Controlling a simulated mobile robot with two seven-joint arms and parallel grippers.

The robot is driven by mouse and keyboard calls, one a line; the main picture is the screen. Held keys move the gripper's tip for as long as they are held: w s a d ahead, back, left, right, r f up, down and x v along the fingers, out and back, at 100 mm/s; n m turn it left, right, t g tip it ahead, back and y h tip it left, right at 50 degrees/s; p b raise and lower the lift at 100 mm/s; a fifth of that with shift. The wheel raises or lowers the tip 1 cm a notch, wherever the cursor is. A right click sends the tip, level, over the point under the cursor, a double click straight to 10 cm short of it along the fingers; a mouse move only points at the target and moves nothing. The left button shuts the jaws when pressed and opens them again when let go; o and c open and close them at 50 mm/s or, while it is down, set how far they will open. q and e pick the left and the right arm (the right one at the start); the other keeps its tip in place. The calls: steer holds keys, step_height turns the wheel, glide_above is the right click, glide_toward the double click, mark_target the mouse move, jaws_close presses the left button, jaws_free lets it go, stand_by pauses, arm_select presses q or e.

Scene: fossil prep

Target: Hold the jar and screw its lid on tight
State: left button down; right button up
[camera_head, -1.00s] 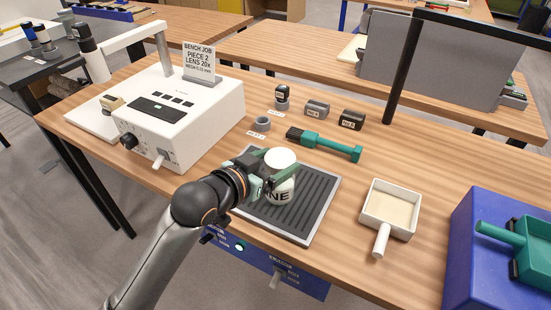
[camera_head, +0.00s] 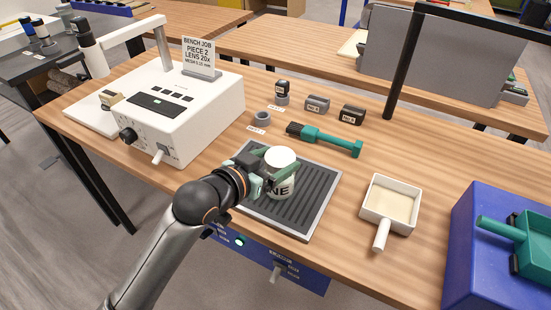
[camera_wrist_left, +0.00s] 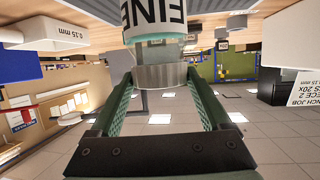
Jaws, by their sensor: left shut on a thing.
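In the left wrist view the picture is upside down: the jar (camera_wrist_left: 155,12) with "FINE" and a teal band is at the top, and the grey lid (camera_wrist_left: 160,75) lies between the fingertips (camera_wrist_left: 158,85). Whether the lid is fully seated cannot be told. My right gripper is not in view.
The ribbed mat (camera_head: 312,212) has free room around the jar. A white scoop tray (camera_head: 391,202) is to the right, a blue box (camera_head: 470,240) further right. A white instrument (camera_head: 185,110) stands left.

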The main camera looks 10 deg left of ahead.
arm_select(q)
steer(key=shift+r+p, duration=0.1)
steer(key=shift+p, duration=0.35)
stand_by(0.6)
stand_by(0.4)
jaws_free()
steer(key=p+v, duration=0.5)
steer(key=v, duration=0.3)
stand_by(0.4)
